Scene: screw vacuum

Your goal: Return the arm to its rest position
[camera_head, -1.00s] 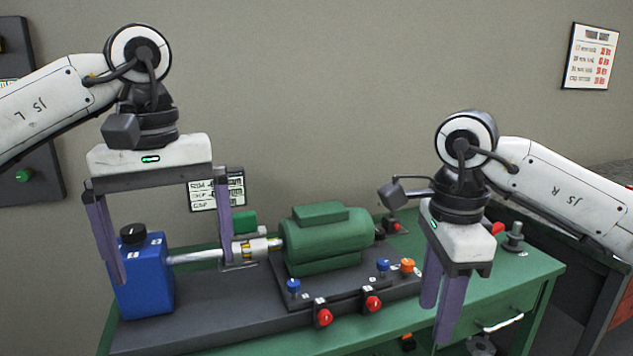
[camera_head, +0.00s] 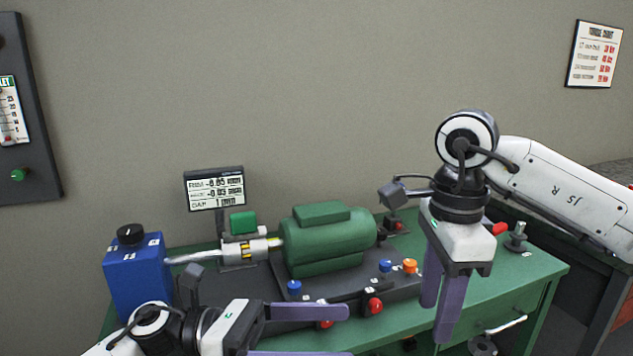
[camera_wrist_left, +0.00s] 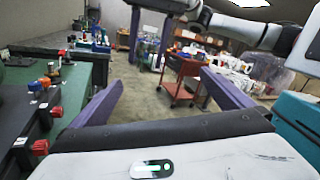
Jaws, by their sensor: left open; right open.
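My left gripper (camera_head: 308,333) is at the bottom of the head view, in front of the green bench. Its purple fingers lie level, point right and stand apart, with nothing between them. In the left wrist view both fingers of the left gripper (camera_wrist_left: 165,92) also show spread and empty. My right gripper (camera_head: 436,298) hangs over the right part of the bench with its purple fingers pointing down. A gap shows between them and they hold nothing.
The green bench (camera_head: 478,315) carries a blue box (camera_head: 136,272), a green motor (camera_head: 327,235), a small display (camera_head: 215,188) and several red, blue and orange knobs. In the left wrist view a red cart (camera_wrist_left: 183,78) stands beyond open floor.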

